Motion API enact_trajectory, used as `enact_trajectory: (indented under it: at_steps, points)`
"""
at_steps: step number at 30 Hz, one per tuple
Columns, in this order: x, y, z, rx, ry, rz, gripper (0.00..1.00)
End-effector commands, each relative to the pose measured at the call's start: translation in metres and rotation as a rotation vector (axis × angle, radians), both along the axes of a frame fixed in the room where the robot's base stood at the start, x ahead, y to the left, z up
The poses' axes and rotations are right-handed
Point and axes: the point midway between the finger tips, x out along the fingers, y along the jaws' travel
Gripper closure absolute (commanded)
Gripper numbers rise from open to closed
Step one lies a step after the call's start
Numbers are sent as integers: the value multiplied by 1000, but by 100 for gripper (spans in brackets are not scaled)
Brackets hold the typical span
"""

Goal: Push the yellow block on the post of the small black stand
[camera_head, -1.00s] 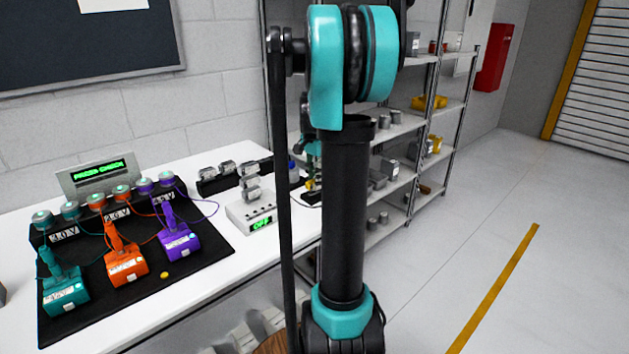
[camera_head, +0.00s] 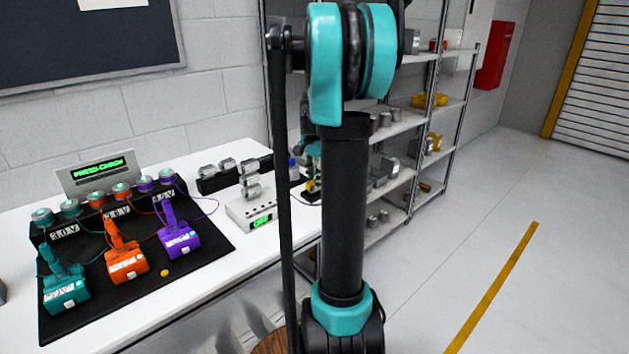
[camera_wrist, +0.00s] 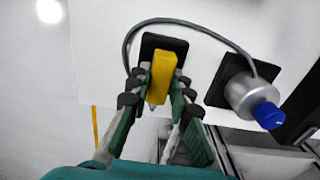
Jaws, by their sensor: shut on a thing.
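The yellow block (camera_wrist: 163,72) shows in the wrist view between the two fingers of my gripper (camera_wrist: 160,80), which is shut on it. The block is over the small black stand (camera_wrist: 150,41), whose dark square base shows around the block's far end. The post is hidden, so I cannot tell how far the block sits on it. In the head view the yellow block (camera_head: 309,186) is a small patch at the bench's right end, partly hidden behind my arm.
A grey cable (camera_wrist: 205,27) arcs past the stand to a silver cylinder with a blue cap (camera_wrist: 254,100) on a second black base. On the white bench (camera_head: 205,285) stand a small box with a green display (camera_head: 252,210) and a black mat with teal, orange and purple units.

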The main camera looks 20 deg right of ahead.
Motion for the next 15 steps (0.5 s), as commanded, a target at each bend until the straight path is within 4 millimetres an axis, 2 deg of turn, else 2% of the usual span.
enact_trajectory:
  at_steps: [2, 3, 8, 15]
  points:
    - [0, 0, 0, 0, 0, 0, 100]
    - [0, 0, 0, 0, 0, 0, 75]
    - [0, 0, 0, 0, 0, 0, 56]
    - [0, 0, 0, 0, 0, 0, 56]
